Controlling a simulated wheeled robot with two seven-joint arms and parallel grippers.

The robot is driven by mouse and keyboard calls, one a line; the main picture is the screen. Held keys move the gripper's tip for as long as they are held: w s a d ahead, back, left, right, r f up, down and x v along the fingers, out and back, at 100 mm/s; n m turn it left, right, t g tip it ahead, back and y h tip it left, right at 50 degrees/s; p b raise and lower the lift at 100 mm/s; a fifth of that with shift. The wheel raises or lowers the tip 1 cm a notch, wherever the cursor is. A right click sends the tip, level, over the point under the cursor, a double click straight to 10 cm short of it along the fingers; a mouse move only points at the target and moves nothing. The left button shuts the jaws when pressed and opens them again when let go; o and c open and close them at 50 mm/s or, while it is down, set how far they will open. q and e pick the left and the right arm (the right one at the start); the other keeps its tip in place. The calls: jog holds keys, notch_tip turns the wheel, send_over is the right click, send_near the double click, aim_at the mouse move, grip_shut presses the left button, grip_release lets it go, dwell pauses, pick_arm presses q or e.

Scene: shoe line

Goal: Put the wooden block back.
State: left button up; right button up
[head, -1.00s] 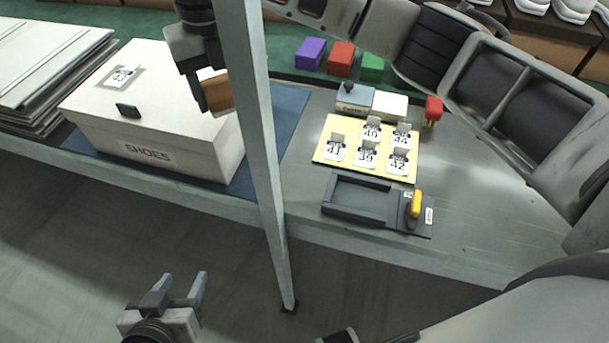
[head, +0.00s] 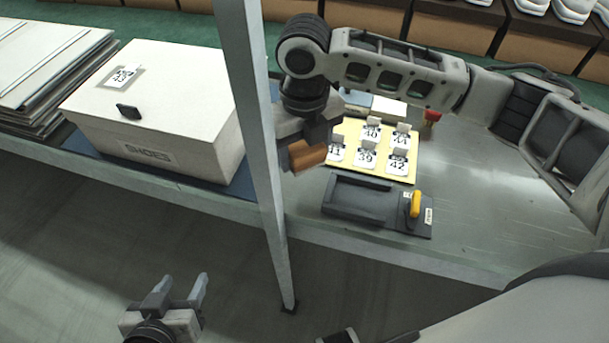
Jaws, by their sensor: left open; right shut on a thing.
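A brown wooden block (head: 307,155) is held in my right gripper (head: 296,150), which is shut on it above the table, just right of the grey post. The block hangs by the left edge of the yellow card board (head: 345,129). A dark tray fixture (head: 355,198) with a yellow handle (head: 415,204) lies on the table to the right of and below the block. My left gripper (head: 180,292) is open and empty at the lower left, in front of the table and over the floor.
A white shoe box (head: 190,125) with a card numbered 43 on its lid stands on a blue mat at the left. A grey post (head: 262,130) rises between the box and the block. Several numbered cards stand on the yellow board. A red object (head: 432,115) stands behind it. The table's right side is clear.

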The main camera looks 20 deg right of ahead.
aim_at(304, 188)
notch_tip(304, 188, down, 2)
jog(key=shift+f, duration=3)
jog(key=shift+f, duration=0.15)
jog(key=o, duration=0.6)
